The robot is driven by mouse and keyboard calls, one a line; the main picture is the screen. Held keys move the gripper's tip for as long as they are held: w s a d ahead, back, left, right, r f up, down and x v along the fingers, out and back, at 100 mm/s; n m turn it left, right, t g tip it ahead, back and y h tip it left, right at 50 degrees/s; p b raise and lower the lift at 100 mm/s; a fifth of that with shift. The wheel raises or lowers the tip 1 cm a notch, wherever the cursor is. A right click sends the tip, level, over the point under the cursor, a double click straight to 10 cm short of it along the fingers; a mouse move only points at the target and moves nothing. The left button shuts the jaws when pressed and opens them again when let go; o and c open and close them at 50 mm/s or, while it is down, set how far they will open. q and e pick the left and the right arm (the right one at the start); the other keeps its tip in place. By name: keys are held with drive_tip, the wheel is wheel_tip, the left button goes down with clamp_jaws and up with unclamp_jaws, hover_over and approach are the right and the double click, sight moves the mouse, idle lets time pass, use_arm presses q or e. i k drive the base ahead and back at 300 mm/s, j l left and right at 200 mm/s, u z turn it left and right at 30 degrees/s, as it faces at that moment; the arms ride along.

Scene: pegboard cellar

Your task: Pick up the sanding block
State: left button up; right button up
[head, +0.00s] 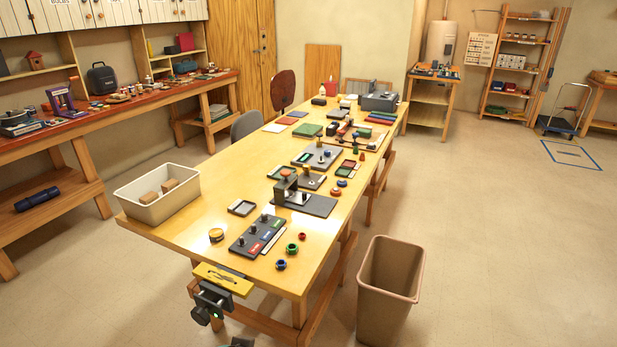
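Two tan, box-shaped blocks lie in an off-white open bin (148,212) at the near left corner of the long yellow table. One block (149,197) is nearer and the other block (170,185) is just behind it to the right. Either could be the sanding block, but I cannot tell at this size. No other thing on the table is clearly a sanding block. A small dark piece shows at the bottom edge, too cut off to identify.
The long table (225,205) carries many small parts, trays and fixtures. A tan waste bin (388,290) stands right of the table.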

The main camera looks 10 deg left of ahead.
sight(365, 134)
drive_tip(key=i+l+z, duration=0.35)
drive_tip(key=l, duration=0.15)
drive_tip(key=i+l+z, duration=0.35)
drive_tip(key=l, duration=0.15)
drive_tip(key=i+l+z, duration=0.55)
drive_tip(key=i, duration=0.3)
drive_tip(key=i+l+z, duration=0.15)
drive_tip(key=i, duration=0.35)
drive_tip(key=i+u, duration=0.4)
drive_tip(key=i, duration=0.35)
drive_tip(key=i+l+u, duration=0.15)
drive_tip(key=i+u, duration=0.2)
drive_tip(key=i, duration=0.4)
drive_tip(key=i+u, duration=0.25)
drive_tip(key=i, duration=0.3)
drive_tip(key=i+u, duration=0.3)
drive_tip(key=i, duration=0.2)
drive_tip(key=i+l+u, duration=0.25)
drive_tip(key=i, duration=0.3)
drive_tip(key=i+j+u, duration=0.1)
drive_tip(key=u, duration=0.3)
drive_tip(key=i+u, duration=0.3)
drive_tip(key=u, duration=0.15)
drive_tip(key=i+u, duration=0.25)
drive_tip(key=u, duration=0.15)
drive_tip(key=i+l+u, duration=0.1)
drive_tip(key=u, duration=0.35)
drive_tip(key=i, duration=0.1)
